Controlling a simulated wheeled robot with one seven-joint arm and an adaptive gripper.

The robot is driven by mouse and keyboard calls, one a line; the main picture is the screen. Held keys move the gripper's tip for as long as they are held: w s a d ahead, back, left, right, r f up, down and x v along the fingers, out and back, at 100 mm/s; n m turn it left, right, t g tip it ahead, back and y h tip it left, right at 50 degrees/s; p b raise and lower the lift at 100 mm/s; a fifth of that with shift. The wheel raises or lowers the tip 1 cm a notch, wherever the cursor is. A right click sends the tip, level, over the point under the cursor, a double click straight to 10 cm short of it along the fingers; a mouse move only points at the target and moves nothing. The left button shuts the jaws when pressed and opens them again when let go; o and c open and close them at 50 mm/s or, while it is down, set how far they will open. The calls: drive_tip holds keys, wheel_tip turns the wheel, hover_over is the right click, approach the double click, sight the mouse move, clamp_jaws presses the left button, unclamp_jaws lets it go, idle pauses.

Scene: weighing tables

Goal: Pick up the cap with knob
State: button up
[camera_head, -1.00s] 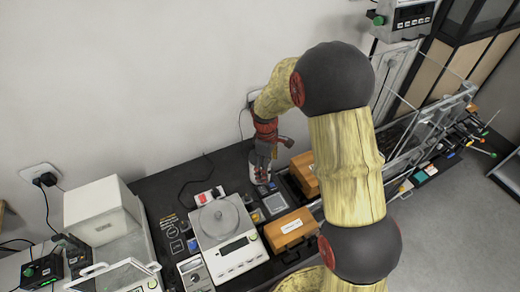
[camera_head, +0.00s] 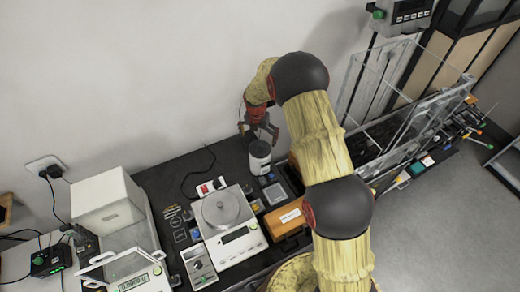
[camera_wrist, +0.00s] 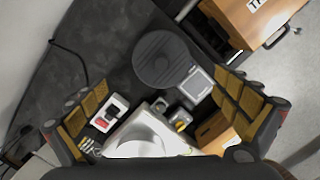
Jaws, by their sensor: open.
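A dark cylindrical canister (camera_head: 259,163) with a pale label stands upright on the black table near the wall. Its dark, round, ridged top (camera_wrist: 161,59) shows from above in the wrist view. I cannot make out a knob on it, so I cannot tell whether this is the cap with knob. My gripper (camera_head: 258,133) is just above the canister in the head view, fingers pointing down. In the wrist view my gripper (camera_wrist: 166,86) has its padded fingers wide apart with nothing between the pads, and the canister top lies beyond the fingertips.
A balance with a round pan (camera_head: 221,208) stands left of the canister. An orange-brown box (camera_head: 285,221) is in front, right of the balance. A red-and-white device (camera_head: 210,187) and a small grey device (camera_wrist: 197,83) are close by. A clear-walled enclosure (camera_head: 385,95) rises at right.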

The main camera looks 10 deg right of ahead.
sight(260, 145)
drive_tip(key=f, duration=0.2)
drive_tip(key=f+p, duration=0.1)
drive_tip(key=f, duration=0.1)
drive_tip(key=w+d+f, duration=0.1)
drive_tip(key=f, duration=0.2)
drive_tip(key=shift+f+p, duration=0.1)
drive_tip(key=shift+p, duration=0.3)
drive_tip(key=c, duration=0.3)
drive_tip(key=c, duration=0.8)
